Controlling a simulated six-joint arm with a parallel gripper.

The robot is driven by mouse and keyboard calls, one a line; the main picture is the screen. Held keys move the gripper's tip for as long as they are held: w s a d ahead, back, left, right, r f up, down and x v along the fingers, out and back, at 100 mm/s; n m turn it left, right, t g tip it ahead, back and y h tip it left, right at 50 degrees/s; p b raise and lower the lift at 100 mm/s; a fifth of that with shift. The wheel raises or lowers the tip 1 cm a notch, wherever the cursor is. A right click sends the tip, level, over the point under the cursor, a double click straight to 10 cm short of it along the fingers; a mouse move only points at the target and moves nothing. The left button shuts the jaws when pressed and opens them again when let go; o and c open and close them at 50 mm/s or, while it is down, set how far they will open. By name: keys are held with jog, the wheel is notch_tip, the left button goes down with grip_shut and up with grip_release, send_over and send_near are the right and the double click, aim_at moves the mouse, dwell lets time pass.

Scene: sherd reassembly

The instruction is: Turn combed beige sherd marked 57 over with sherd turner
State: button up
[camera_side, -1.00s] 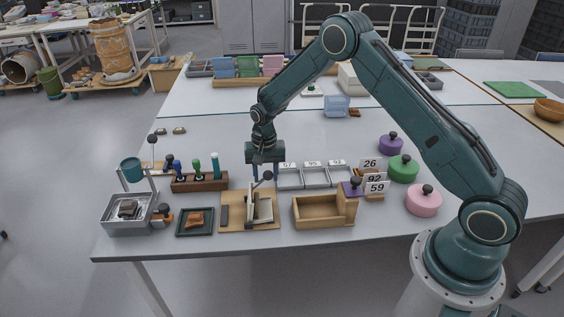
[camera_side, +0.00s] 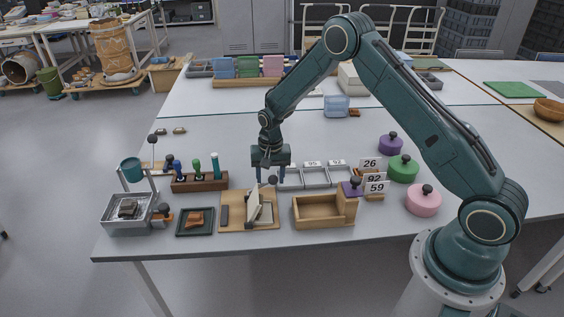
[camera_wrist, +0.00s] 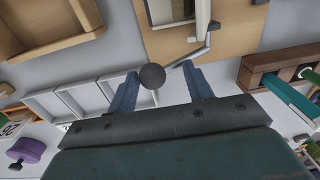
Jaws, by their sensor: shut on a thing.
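The sherd turner (camera_side: 236,224) stands on a wooden board near the table's front edge, with a pale leaf tilted up. It also shows at the top of the wrist view (camera_wrist: 228,38). Its lever ends in a dark round knob (camera_wrist: 152,76), which lies between the fingers of my gripper (camera_wrist: 160,70). My gripper (camera_side: 270,172) is shut on the knob, above the back of the turner. I cannot make out the combed beige sherd marked 57; the tilted leaf may hide it.
A dark green tray (camera_side: 181,233) with a brown sherd lies left of the turner. An open wooden box (camera_side: 322,222) stands right. White number-tagged trays (camera_side: 315,183) are behind, partly behind my gripper. A rack of coloured-handled tools (camera_side: 200,184) stands behind left. Purple, green and pink lidded weights stand right.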

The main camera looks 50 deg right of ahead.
jog(key=shift+s+d+r+g, duration=0.15)
jog(key=shift+s+d+r, duration=0.1)
jog(key=shift+s, duration=0.15)
jog(key=shift+s+d+r+g, duration=0.15)
jog(key=shift+s+r, duration=0.05)
jog(key=shift+s, duration=0.15)
jog(key=shift+w+a+r, duration=0.1)
jog(key=shift+w+r, duration=0.05)
jog(key=shift+r, duration=0.55)
jog(key=shift+w+a+r, duration=0.1)
jog(key=shift+r, duration=0.6)
jog(key=shift+r, duration=0.2)
jog(key=shift+r, duration=0.25)
jog(key=s+a+r+n+t, duration=0.1)
jog(key=s+a+r+n, duration=0.1)
jog(key=s+r, duration=0.65)
jog(key=s+a+r+n+t, duration=0.1)
jog(key=s+r+n+t, duration=0.15)
jog(key=r, duration=1.15)
jog(key=s+a+r+n+t, duration=0.1)
jog(key=s+r+n, duration=0.1)
jog(key=s, duration=0.9)
jog(key=s+a+r+n+t, duration=0.1)
jog(key=s+r+n, duration=0.1)
jog(key=s, duration=0.9)
jog(key=shift+a+r, duration=0.3)
jog(key=shift+r, duration=0.55)
